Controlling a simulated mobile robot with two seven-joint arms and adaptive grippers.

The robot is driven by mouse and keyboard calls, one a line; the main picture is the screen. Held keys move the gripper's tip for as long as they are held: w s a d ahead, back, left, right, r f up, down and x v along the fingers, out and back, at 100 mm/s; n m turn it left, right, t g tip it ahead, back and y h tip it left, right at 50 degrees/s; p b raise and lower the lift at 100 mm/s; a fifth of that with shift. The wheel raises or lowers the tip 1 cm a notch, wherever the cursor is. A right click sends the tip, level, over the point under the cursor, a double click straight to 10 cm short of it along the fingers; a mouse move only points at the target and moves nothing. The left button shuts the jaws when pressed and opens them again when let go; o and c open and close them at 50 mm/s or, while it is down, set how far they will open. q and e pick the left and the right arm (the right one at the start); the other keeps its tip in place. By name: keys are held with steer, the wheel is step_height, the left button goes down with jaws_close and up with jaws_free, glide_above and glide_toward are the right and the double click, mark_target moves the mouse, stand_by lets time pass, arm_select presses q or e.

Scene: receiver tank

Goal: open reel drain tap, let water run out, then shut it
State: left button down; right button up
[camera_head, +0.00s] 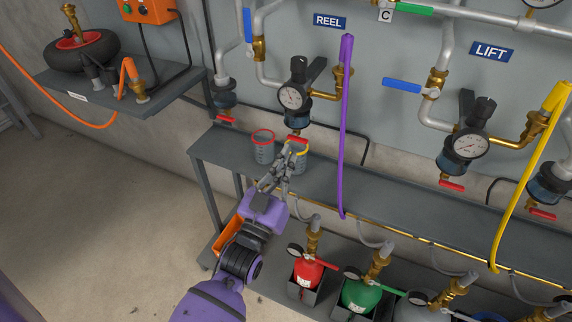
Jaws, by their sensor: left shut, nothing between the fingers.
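The REEL label (330,21) is on the wall panel above a regulator with a round gauge (291,97). Under it hangs a dark bowl (297,118) with a small red-handled drain tap (297,139) at its bottom. My left gripper (295,150) reaches up from below, its fingers closed just under the tap; I cannot tell whether they touch the handle. No running water can be made out. My right gripper is not in view.
A red-rimmed cup (263,150) stands left on the grey shelf (345,185). A purple hose (343,130) hangs right of the gripper. The LIFT regulator (465,146) and a yellow hose (515,195) are further right. Red and green cylinders (360,296) stand below.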

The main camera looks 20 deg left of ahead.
mark_target(297, 139)
arm_select(q)
steer(key=x, duration=0.7)
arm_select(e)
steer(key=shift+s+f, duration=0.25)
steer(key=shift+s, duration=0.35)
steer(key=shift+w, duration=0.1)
arm_select(q)
steer(key=shift+d+f+m+h, duration=0.15)
steer(key=shift+m+h, duration=0.25)
steer(key=shift+m, duration=0.3)
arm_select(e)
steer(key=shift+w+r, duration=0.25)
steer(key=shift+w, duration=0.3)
